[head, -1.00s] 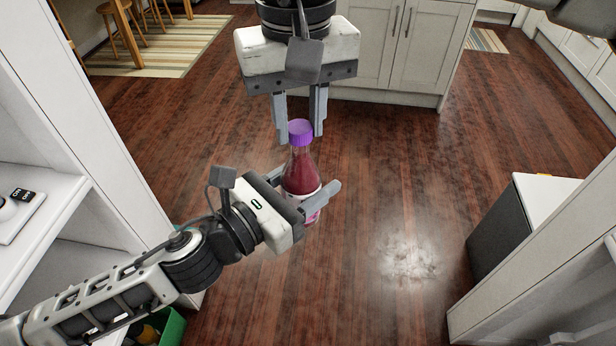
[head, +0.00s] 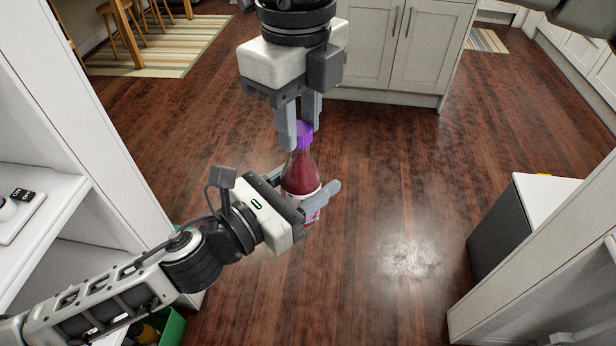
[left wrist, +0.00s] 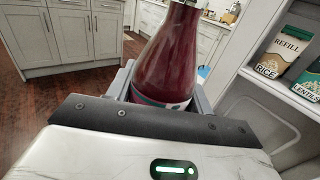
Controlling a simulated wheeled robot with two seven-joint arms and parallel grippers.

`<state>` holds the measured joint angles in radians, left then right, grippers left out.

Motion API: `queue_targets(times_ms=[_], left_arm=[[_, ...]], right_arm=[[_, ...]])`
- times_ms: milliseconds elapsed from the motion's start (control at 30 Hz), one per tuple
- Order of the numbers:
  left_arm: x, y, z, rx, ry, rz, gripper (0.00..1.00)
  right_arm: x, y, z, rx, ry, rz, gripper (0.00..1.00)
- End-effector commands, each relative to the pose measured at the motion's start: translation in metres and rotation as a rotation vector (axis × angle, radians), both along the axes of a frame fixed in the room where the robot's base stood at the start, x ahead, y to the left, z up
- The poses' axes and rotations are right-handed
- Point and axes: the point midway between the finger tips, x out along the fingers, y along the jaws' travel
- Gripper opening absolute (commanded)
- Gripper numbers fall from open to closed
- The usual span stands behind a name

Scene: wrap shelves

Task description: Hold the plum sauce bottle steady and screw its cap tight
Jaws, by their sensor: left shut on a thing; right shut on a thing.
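The plum sauce bottle (head: 301,172) is dark red with a pale label and stands upright in mid-air above the floor. My left gripper (head: 308,199) is shut around its lower body from the left; the bottle also fills the middle of the left wrist view (left wrist: 168,58). The purple cap (head: 304,134) sits on top of the bottle's neck. My right gripper (head: 300,133) comes down from above and is shut on the cap, with one finger partly covering it. The cap is out of frame in the left wrist view. The thread is hidden.
A white shelf unit (head: 110,110) stands at the left, with a green box (head: 172,328) low beside it. A white-topped dark cabinet (head: 548,200) is at the right. Refill packs (left wrist: 284,52) sit on a shelf in the left wrist view. Floor around the bottle is clear.

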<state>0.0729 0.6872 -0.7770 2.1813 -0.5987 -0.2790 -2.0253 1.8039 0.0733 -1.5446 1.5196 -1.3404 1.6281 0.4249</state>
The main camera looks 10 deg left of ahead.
Motion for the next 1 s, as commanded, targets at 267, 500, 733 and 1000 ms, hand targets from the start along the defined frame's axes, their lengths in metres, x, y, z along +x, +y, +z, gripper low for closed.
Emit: queue_targets(times_ms=[267,500,733,1000], left_arm=[[-0.0001,-0.0003,0.0013,-0.001,-0.003,-0.001,0.00],[-0.0002,-0.0004,0.0013,0.000,-0.004,-0.002,0.00],[-0.0003,-0.0005,0.0013,0.000,-0.004,-0.002,0.00],[-0.0003,-0.0005,0.0014,-0.001,-0.003,-0.002,0.00]], right_arm=[[0.0007,-0.0002,-0.0001,-0.001,-0.005,-0.720,0.00],[0.0008,-0.0002,-0.0008,-0.001,-0.007,-1.344,0.00],[0.0007,-0.0002,-0.0015,-0.001,-0.006,-1.765,0.00],[0.0006,-0.0001,-0.0014,-0.001,-0.006,-1.756,0.49]])
